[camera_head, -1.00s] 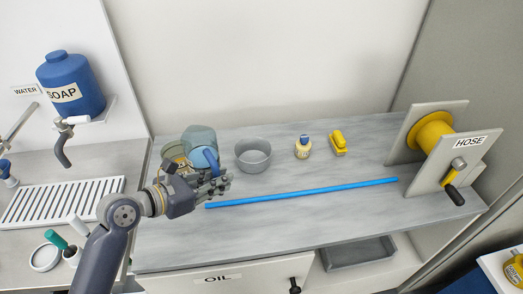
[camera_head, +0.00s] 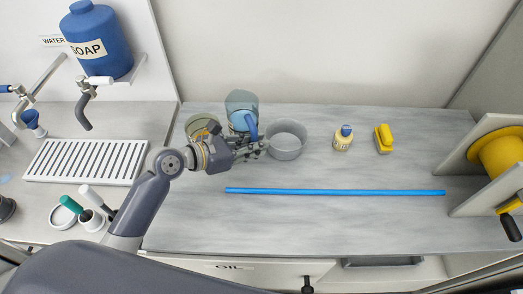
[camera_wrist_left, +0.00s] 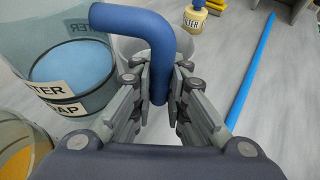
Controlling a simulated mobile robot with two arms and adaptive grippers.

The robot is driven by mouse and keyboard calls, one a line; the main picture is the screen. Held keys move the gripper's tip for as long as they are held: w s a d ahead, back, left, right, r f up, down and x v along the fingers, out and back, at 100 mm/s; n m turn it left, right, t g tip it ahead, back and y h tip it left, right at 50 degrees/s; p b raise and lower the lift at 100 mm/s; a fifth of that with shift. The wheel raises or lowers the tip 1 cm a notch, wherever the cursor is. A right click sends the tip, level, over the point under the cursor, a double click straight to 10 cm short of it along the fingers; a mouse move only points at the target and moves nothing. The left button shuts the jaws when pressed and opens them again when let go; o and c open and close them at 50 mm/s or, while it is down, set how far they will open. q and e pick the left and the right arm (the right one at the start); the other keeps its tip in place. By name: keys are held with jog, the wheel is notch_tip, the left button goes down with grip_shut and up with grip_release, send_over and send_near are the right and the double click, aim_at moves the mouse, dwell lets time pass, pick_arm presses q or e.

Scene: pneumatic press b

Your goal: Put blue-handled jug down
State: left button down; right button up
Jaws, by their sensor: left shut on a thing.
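The blue-handled jug (camera_head: 240,100) is a clear jug at the back left of the grey counter, with blue liquid inside. I cannot tell whether the jug's base touches the counter. My right gripper is not in view.
A grey bowl (camera_head: 287,140) stands just right of the jug. Another clear container (camera_head: 202,124) with yellowish contents stands left of it. A small bottle (camera_head: 343,138), a yellow object (camera_head: 383,138) and a blue rod (camera_head: 335,192) lie farther right.

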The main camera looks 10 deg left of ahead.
pick_arm(q)
jog(key=shift+w+f, duration=0.1)
jog(key=shift+f, duration=0.25)
jog(key=shift+w+f, duration=0.1)
jog(key=shift+f, duration=0.25)
notch_tip(320, 180, down, 2)
jog(key=shift+f+b, duration=0.25)
jog(key=shift+b, duration=0.05)
jog(key=shift+f, duration=0.45)
jog(key=c, duration=1.6)
grip_release()
jog(key=shift+c, duration=0.2)
jog(key=shift+o, duration=0.3)
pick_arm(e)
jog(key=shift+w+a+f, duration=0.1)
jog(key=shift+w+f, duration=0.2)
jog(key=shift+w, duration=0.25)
